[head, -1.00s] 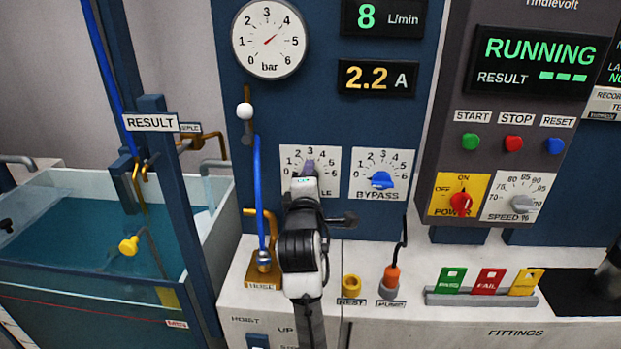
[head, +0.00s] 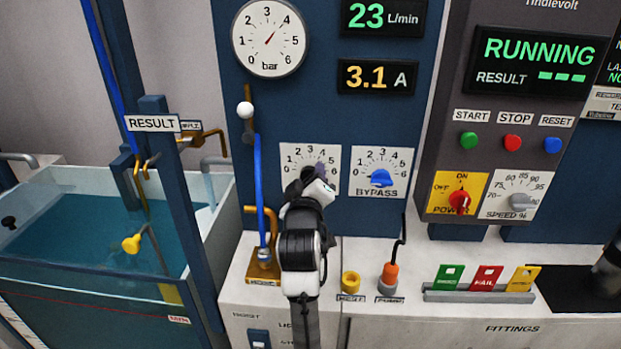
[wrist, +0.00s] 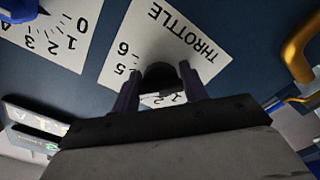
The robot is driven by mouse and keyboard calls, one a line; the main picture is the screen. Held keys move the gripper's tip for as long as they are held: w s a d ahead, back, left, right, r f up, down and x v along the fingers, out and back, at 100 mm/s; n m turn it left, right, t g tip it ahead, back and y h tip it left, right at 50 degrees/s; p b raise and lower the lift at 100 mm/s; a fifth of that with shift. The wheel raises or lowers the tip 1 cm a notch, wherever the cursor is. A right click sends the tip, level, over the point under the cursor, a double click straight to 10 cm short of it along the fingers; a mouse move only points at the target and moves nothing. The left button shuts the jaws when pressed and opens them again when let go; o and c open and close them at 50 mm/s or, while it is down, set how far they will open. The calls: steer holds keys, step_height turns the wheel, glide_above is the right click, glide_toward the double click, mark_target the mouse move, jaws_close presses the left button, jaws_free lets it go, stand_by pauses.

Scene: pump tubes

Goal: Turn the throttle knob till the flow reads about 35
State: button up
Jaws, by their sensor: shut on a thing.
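The throttle knob (wrist: 160,76) is dark and sits between my two fingers in the wrist view, in front of the white THROTTLE dial plate (wrist: 165,38). My gripper (wrist: 157,84) is shut on it. In the head view my gripper (head: 319,172) is at the throttle dial and tilted to the right. My wrist covers most of the knob and the lower part of the plate (head: 300,157), so the pointer cannot be read. The green flow display (head: 367,16) reads 23 L/min.
The blue bypass knob (head: 381,178) is close to the right of my gripper. The bar gauge (head: 269,38) and the amps display (head: 376,77), reading 3.1, are above. A blue hose (head: 258,195) runs just left of my wrist. The screen (head: 540,62) says RUNNING.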

steer(key=shift+f+m, duration=0.1)
steer(key=shift+m, duration=0.4)
steer(key=o, duration=1)
steer(key=shift+s, duration=0.15)
